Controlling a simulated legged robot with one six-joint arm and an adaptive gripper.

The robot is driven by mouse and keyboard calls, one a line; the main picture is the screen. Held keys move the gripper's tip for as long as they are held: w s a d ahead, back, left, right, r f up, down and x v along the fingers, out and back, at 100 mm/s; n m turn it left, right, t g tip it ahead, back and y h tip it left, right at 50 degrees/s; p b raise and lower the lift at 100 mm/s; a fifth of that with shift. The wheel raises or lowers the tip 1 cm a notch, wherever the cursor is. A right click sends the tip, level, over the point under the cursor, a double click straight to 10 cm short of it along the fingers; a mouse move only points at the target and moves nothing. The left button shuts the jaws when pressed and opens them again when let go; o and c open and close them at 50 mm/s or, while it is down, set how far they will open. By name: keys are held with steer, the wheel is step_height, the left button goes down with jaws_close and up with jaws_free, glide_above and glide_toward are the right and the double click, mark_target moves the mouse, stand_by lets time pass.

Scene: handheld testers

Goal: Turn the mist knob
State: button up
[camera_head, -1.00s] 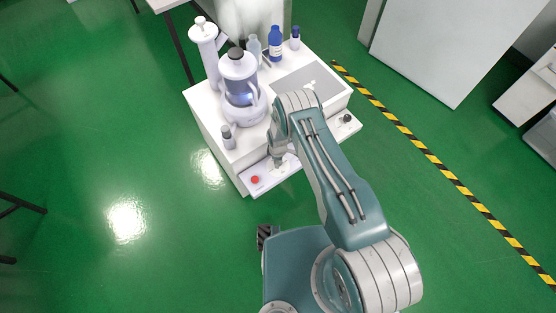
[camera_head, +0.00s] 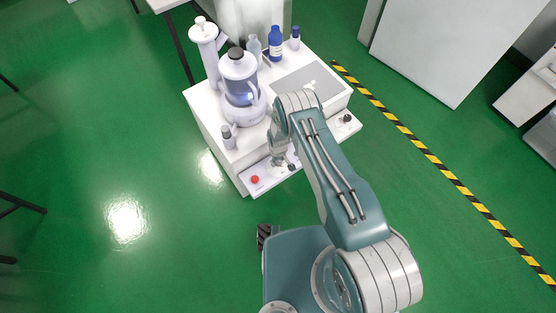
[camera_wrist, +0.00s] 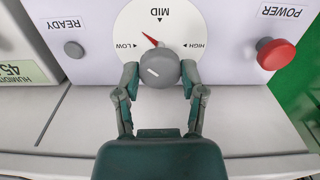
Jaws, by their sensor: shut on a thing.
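The grey mist knob (camera_wrist: 160,68) sits in front of a round white dial (camera_wrist: 183,28) marked LOW, MID and HIGH. A red pointer (camera_wrist: 150,39) on the dial points between LOW and MID. My gripper (camera_wrist: 159,76) has one finger on each side of the knob and is shut on it. In the head view my gripper (camera_head: 281,161) is at the front panel of the white machine (camera_head: 225,145), and the knob itself is hard to make out there.
A red POWER button (camera_wrist: 276,54) is right of the dial and a grey READY button (camera_wrist: 74,49) is left. The green floor (camera_head: 110,160) at left is open.

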steer(key=m, duration=0.4)
steer(key=shift+m, duration=0.3)
steer(key=m, duration=0.4)
steer(key=shift+m, duration=0.3)
steer(key=o, duration=1.1)
steer(key=shift+f, duration=0.1)
steer(key=shift+o, duration=0.2)
step_height(320, 180, up, 12)
